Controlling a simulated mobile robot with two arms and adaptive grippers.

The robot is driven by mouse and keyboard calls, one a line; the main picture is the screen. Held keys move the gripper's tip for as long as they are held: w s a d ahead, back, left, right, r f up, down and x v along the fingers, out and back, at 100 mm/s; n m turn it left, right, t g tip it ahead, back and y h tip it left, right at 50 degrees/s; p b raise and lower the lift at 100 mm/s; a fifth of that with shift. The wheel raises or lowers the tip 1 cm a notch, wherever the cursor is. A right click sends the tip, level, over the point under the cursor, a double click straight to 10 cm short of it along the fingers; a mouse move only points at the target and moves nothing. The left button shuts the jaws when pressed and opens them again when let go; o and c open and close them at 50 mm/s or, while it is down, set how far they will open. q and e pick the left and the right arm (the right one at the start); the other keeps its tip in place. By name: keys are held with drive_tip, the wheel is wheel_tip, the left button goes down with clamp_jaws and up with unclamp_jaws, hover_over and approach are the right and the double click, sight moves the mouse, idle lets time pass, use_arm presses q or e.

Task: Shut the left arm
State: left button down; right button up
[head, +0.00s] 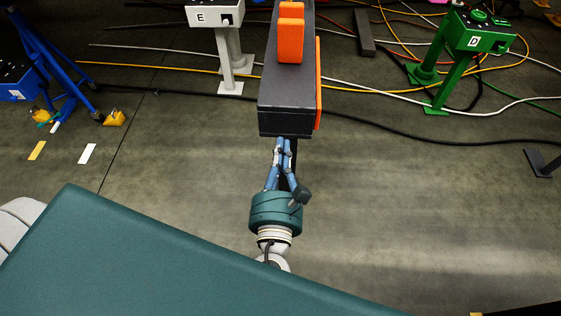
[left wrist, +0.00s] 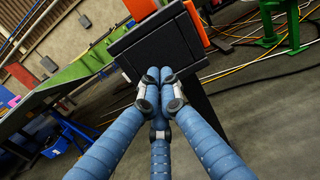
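A dark grey beam (head: 287,95) with an orange block (head: 291,35) on top and an orange strip (head: 318,85) along its right side reaches toward me in the head view. I cannot tell for sure whether it is the left arm of the jig. Its flat end face (left wrist: 160,48) fills the upper middle of the left wrist view. My left gripper (head: 283,142) points at this end, its blue fingers drawn together at the tips (left wrist: 160,74). No object shows between them. The tips are at or very near the end face; contact is unclear. My right gripper is out of view.
A white stand marked E (head: 217,15) is at the back left, a green stand marked D (head: 477,38) at the back right. A blue frame (head: 55,60) stands at the far left. Cables (head: 420,95) cross the floor. The floor right of my gripper is clear.

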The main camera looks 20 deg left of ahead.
sight(284, 116)
use_arm(q)
drive_tip(key=x, duration=0.7)
drive_tip(key=shift+w+a+f, duration=0.1)
drive_tip(key=shift+w, duration=0.05)
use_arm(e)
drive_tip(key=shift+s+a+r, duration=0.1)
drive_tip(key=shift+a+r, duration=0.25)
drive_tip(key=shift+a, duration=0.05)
use_arm(q)
drive_tip(key=shift+w+p, duration=0.25)
drive_tip(key=shift+p, duration=0.2)
drive_tip(key=p+x, duration=0.1)
drive_tip(key=x, duration=0.2)
drive_tip(key=shift+w, duration=0.1)
drive_tip(key=shift+w+a, duration=0.1)
drive_tip(key=shift+w, duration=0.05)
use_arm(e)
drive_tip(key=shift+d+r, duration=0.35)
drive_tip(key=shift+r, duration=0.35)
use_arm(q)
drive_tip(key=shift+s, duration=0.2)
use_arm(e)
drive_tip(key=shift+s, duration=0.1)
